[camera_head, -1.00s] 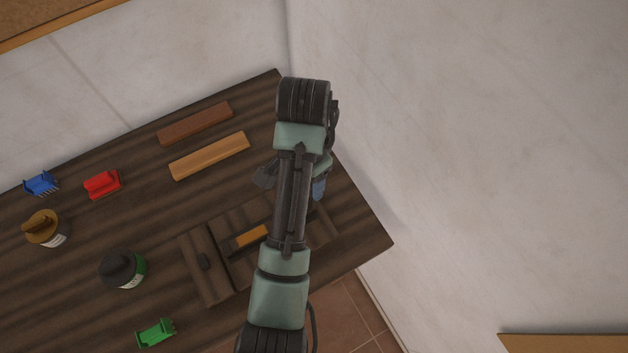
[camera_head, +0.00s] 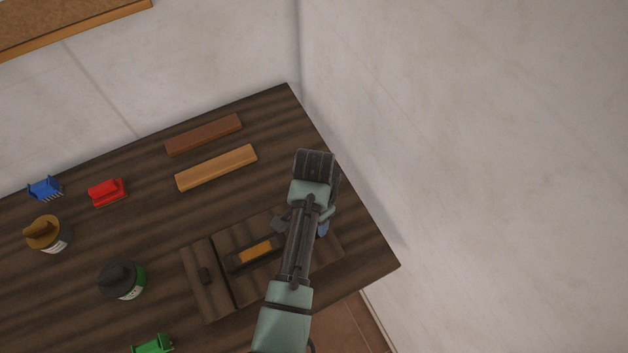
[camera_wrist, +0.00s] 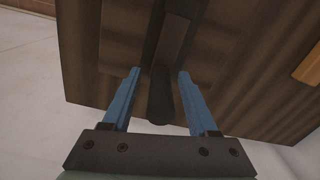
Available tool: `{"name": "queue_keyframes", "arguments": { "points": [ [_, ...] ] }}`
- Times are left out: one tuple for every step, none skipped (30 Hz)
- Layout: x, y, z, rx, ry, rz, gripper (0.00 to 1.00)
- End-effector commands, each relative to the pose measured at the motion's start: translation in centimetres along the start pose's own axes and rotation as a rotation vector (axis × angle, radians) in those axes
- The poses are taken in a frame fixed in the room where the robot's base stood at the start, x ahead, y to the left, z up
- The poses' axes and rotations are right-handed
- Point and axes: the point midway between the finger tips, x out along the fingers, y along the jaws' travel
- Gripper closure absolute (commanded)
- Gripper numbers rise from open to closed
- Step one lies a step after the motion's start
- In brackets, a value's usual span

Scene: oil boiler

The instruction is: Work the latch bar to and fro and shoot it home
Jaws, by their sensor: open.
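The latch is a brown wooden assembly near the table's right end, with a board (camera_head: 225,240) and a separate block (camera_head: 207,300) at its left that has a dark spot on its face. The latch bar (camera_head: 234,262) is dark, with an orange stretch along its middle; its left end stands apart from the block. Its right part is hidden under my arm. In the wrist view a dark bar with a rounded end (camera_wrist: 161,104) lies between the two blue fingers of my gripper (camera_wrist: 158,72). The fingers are apart, with gaps on both sides; I see no grip.
On the table (camera_head: 90,235) lie a dark brown strip (camera_head: 203,134) and an orange-brown strip (camera_head: 216,167). Further left are red (camera_head: 107,192), blue (camera_head: 45,188) and green (camera_head: 153,344) pieces, a brown-lidded jar (camera_head: 46,233) and a black-lidded jar (camera_head: 121,279). Walls stand behind and right.

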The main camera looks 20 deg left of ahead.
Motion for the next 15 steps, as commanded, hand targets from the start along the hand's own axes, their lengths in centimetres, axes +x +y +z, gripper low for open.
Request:
{"name": "queue_keyframes", "arguments": {
  "points": [
    [0.07, 0.00, 0.01, 0.000, 0.000, 0.000, 0.41],
    [0.08, 0.00, 0.00, 0.000, 0.000, 0.000, 0.41],
    [0.08, -0.01, 0.00, 0.000, 0.000, 0.000, 0.41],
    [0.08, -0.01, 0.00, 0.000, 0.000, 0.000, 0.41],
    [0.07, -0.01, 0.00, 0.000, 0.000, 0.000, 0.41],
    [0.06, -0.01, 0.00, 0.000, 0.001, 0.000, 0.41],
    [0.06, -0.01, 0.00, 0.000, 0.000, 0.000, 0.41],
    [0.06, -0.01, 0.00, 0.000, 0.000, 0.000, 0.46],
    [0.05, -0.01, 0.00, 0.000, 0.001, 0.000, 0.53],
    [0.05, -0.01, 0.00, 0.000, 0.001, 0.000, 0.59],
    [0.05, -0.01, 0.00, 0.000, 0.000, 0.000, 0.64],
    [0.04, -0.01, 0.00, 0.000, 0.001, 0.000, 0.71],
    [0.04, -0.01, -0.01, 0.000, 0.001, 0.000, 0.77],
    [0.04, -0.01, -0.01, 0.000, 0.001, 0.000, 0.82],
    [0.03, -0.01, -0.01, 0.000, 0.001, 0.000, 0.89]
  ]
}}
